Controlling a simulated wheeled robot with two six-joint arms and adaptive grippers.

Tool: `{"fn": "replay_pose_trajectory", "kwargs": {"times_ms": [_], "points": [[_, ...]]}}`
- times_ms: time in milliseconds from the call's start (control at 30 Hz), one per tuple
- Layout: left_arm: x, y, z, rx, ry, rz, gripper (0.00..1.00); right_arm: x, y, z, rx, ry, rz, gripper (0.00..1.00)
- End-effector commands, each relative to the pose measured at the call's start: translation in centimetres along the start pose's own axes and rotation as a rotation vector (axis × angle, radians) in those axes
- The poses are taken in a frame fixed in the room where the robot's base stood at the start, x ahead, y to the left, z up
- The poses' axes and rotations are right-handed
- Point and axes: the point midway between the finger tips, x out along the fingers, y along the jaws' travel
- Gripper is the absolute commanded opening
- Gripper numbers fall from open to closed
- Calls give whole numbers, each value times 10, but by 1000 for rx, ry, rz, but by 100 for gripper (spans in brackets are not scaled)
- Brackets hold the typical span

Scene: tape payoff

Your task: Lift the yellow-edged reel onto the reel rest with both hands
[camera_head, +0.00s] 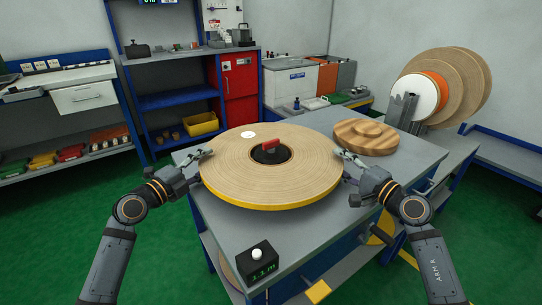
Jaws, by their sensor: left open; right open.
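The yellow-edged reel (230,172) is a large, flat, wood-coloured disc with a yellow rim, a dark centre and a red piece at its hub. It is over the grey table (216,228); whether it touches the top is hard to tell. My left gripper (206,152) is open at the reel's left edge. My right gripper (340,154) is open at its right edge. I cannot tell whether either touches the reel. The stepped round wooden piece (365,135) on the table behind right may be the reel rest; I cannot tell for sure.
A black box with a white knob and green display (257,262) sits at the table's front. Several large discs (462,85) stand upright at the back right. A blue shelf with a yellow bin (200,124) stands behind. Green floor is clear at the left.

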Motion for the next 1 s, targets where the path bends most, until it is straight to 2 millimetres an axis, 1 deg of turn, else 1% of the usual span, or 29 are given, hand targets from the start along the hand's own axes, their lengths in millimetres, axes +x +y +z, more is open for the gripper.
{"fn": "replay_pose_trajectory", "kwargs": {"times_ms": [33,100,200,533,833,867,1000], "points": [[7,-1,1,-3,-2,-4,43,7,-1,-1,4,2,-4,43],[14,-1,1,-1,-2,-3,43,14,0,-1,2,2,-2,43],[20,0,0,0,-1,0,43,20,0,-1,0,1,-2,43],[23,0,1,1,-1,1,43,23,0,-1,-1,1,1,43],[22,0,1,1,-1,0,3,22,0,-1,-1,1,1,3],[22,0,1,1,-1,0,0,22,0,-1,-1,1,1,0],[22,0,1,1,-1,1,0,22,1,-1,-1,1,1,0]]}}
